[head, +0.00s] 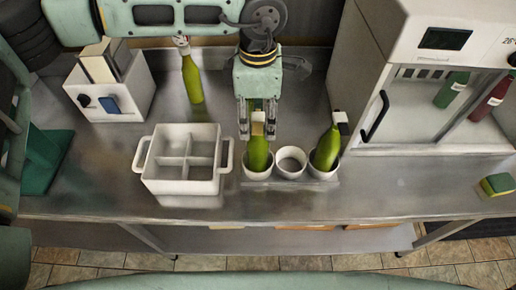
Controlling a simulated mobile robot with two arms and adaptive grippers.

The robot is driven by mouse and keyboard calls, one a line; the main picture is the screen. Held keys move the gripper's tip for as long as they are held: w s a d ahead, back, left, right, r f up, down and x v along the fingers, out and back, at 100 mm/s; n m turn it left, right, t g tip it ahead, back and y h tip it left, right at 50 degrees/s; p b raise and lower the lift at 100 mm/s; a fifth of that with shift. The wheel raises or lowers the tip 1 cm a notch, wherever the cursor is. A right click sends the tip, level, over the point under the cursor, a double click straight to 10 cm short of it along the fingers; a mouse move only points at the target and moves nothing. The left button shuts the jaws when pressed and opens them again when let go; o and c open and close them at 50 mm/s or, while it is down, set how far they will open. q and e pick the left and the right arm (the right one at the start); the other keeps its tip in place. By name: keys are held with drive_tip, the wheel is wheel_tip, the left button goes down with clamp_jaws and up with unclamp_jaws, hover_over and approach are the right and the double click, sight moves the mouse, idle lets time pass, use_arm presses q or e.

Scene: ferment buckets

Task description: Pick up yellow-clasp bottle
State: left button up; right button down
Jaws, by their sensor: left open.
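A green bottle (258,154) with a pale yellowish clasp near its top stands in the left one of three white cups (257,172). My left gripper (258,120) points down over it, open, with one finger on each side of the bottle's top. I cannot tell whether a finger touches it. A second green bottle (327,149) leans in the right cup (324,172), with a whitish clasp. A third green bottle (192,80) stands at the back, with a whitish top. The clasp colours are hard to tell at this size. My right gripper is out of view.
The middle cup (290,160) looks empty. A white divided crate (182,186) with handles stands left of the cups. The front counter strip is clear.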

sight(258, 147)
use_arm(q)
wheel_tip(258, 147, down, 3)
drive_tip(key=shift+s+f+p, duration=0.15)
drive_tip(key=shift+f+p, duration=0.05)
drive_tip(key=shift+p, duration=0.2)
drive_tip(key=shift+f, duration=0.2)
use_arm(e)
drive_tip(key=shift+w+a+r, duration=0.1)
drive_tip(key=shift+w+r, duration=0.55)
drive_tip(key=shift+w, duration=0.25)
use_arm(q)
drive_tip(key=c, duration=0.5)
clamp_jaws()
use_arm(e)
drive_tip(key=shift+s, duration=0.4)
